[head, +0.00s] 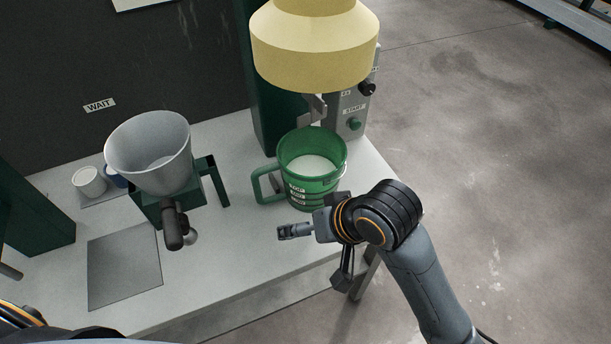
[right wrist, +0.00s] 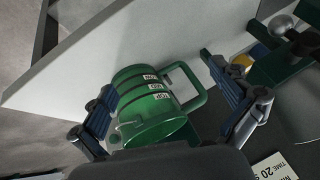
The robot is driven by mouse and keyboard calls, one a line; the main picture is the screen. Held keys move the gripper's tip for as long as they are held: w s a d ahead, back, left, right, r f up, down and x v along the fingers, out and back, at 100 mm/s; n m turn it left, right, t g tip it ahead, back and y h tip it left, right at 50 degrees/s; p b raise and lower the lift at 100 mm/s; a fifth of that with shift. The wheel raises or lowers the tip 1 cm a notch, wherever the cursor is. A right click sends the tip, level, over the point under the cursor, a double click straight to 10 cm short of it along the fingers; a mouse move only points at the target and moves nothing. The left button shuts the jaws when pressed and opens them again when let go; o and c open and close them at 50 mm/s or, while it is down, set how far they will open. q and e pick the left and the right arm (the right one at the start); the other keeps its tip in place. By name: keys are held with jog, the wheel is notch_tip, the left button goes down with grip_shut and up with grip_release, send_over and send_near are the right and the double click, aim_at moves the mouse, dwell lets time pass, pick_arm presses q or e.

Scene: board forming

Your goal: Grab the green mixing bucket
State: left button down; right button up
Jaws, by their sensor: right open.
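The green mixing bucket (head: 325,186) stands upright on the light table under the yellow mixer head, with pale material inside. Its handle points left and white labels are on its front. My right gripper (head: 289,231) is in front of the bucket in the head view, close to its lower front side. In the right wrist view the bucket (right wrist: 150,106) lies between the two spread fingers of the open right gripper (right wrist: 170,108), with its handle toward the right finger. I cannot see either finger clearly touching it. My left gripper is out of view.
The yellow mixer head (head: 315,50) hangs just above the bucket. A grey funnel (head: 150,150) on a green stand is to the left, with white cup (head: 89,181) behind it. A grey plate (head: 124,265) lies on the table (head: 225,262). A control box (head: 350,105) is behind right.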

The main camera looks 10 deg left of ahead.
jog(key=w+a+r+n+h, duration=0.1)
jog(key=a+r+n+h, duration=0.1)
jog(key=a+r, duration=0.2)
jog(key=h+p, duration=0.1)
jog(key=p, duration=0.2)
send_over(268, 166)
jog(key=s+d, duration=0.1)
jog(key=s, duration=0.1)
jog(key=x, duration=0.2)
jog(key=p+x, duration=0.1)
jog(key=x, duration=0.1)
jog(key=shift+w+a+f, duration=0.15)
jog(key=shift+w, duration=0.2)
jog(key=c, duration=1.7)
jog(key=shift+w+r, duration=0.1)
jog(key=shift+r, duration=0.1)
jog(key=shift+c, duration=0.8)
